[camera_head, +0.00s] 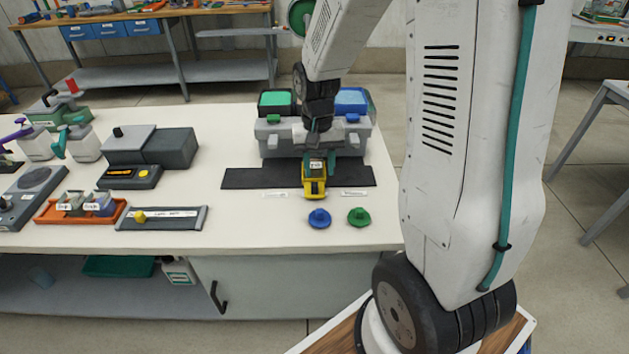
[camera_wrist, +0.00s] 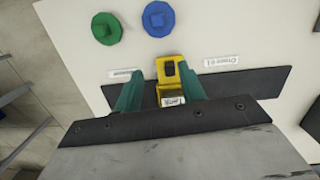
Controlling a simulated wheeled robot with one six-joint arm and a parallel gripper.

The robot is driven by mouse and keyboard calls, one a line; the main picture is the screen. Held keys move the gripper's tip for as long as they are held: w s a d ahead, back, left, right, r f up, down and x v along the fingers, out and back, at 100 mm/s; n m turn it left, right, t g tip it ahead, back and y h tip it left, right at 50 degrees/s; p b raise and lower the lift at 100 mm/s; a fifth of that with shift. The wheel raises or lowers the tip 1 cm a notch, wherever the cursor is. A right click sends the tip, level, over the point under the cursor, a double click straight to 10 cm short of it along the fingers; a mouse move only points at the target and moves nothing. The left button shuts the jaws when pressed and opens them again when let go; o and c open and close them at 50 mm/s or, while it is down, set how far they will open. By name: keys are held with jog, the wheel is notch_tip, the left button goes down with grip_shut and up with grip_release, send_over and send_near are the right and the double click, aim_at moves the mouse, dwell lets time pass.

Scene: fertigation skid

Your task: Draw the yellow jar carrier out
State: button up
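The yellow jar carrier (camera_head: 314,188) stands at the front of the grey housing (camera_head: 272,143), over the dark strip (camera_head: 245,179). In the wrist view the carrier (camera_wrist: 168,67) shows a yellow loop end and a white-labelled part behind it. My gripper (camera_head: 318,165) points down at the carrier. In the wrist view its teal fingers (camera_wrist: 160,90) lie either side of the carrier. The right finger is close against it or overlaps it in view, and a narrow gap shows at the left finger. The carrier's rear is hidden by my gripper.
A blue knob (camera_head: 319,218) and a green knob (camera_head: 359,216) lie in front of the strip, near the table's front edge. An orange tray (camera_head: 113,213) and a grey device (camera_head: 170,149) stand further left.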

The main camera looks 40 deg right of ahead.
aim_at(314, 183)
jog(key=shift+w+d+m+t, duration=0.15)
jog(key=shift+w+t, duration=0.1)
jog(key=shift+w, duration=0.4)
jog(key=shift+w+d+m+t, duration=0.15)
jog(key=shift+w+t, duration=0.1)
jog(key=shift+w, duration=0.45)
notch_tip(314, 183, down, 8)
jog(key=shift+r, duration=0.2)
grip_shut()
